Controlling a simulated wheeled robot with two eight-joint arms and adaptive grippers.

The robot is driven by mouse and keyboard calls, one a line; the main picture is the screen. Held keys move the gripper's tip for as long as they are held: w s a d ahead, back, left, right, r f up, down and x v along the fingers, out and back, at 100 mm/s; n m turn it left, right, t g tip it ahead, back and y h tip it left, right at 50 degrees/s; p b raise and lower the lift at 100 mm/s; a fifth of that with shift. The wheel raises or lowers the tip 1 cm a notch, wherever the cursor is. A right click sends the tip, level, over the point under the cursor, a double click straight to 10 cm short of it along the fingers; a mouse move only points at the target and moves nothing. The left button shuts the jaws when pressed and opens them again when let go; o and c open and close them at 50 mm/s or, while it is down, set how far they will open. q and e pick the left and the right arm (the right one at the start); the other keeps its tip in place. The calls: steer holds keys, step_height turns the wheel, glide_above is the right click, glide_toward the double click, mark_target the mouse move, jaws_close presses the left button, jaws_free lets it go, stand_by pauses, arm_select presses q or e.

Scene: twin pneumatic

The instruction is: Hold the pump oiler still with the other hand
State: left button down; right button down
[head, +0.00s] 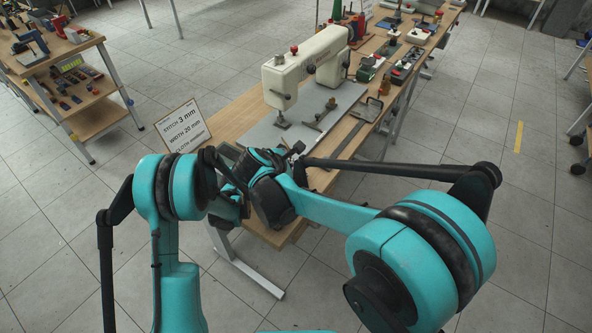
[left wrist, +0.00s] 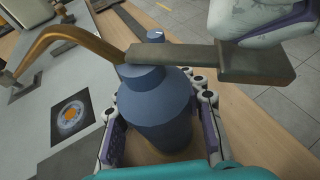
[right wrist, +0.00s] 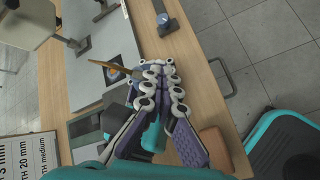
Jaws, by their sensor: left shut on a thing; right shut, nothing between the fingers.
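The pump oiler (left wrist: 158,112) is a blue-grey can with a curved copper spout (left wrist: 60,38) and a flat dark lever (left wrist: 215,62) on top. My left gripper (left wrist: 160,125) has its fingers on both sides of the can and is shut on it. My right gripper (right wrist: 165,85) is shut and empty. Part of it also shows at the top right of the left wrist view, close to the lever's end; I cannot tell whether they touch. In the right wrist view the spout (right wrist: 112,67) shows beyond my fingers, and they hide most of the can. In the head view my arms hide the oiler.
A white sewing machine (head: 310,65) stands on a grey plate (head: 340,98) on the wooden bench. A sign (head: 182,126) stands at the bench's left edge. Small tools and parts lie farther along the bench. A wire handle (right wrist: 222,78) is beside the right gripper.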

steer(key=shift+f, duration=0.65)
stand_by(0.4)
stand_by(0.4)
steer(key=shift+r, duration=1.55)
steer(key=shift+r, duration=0.1)
steer(key=shift+r, duration=2.4)
step_height(320, 180, up, 4)
steer(key=shift+w+f, duration=0.1)
steer(key=shift+f, duration=0.05)
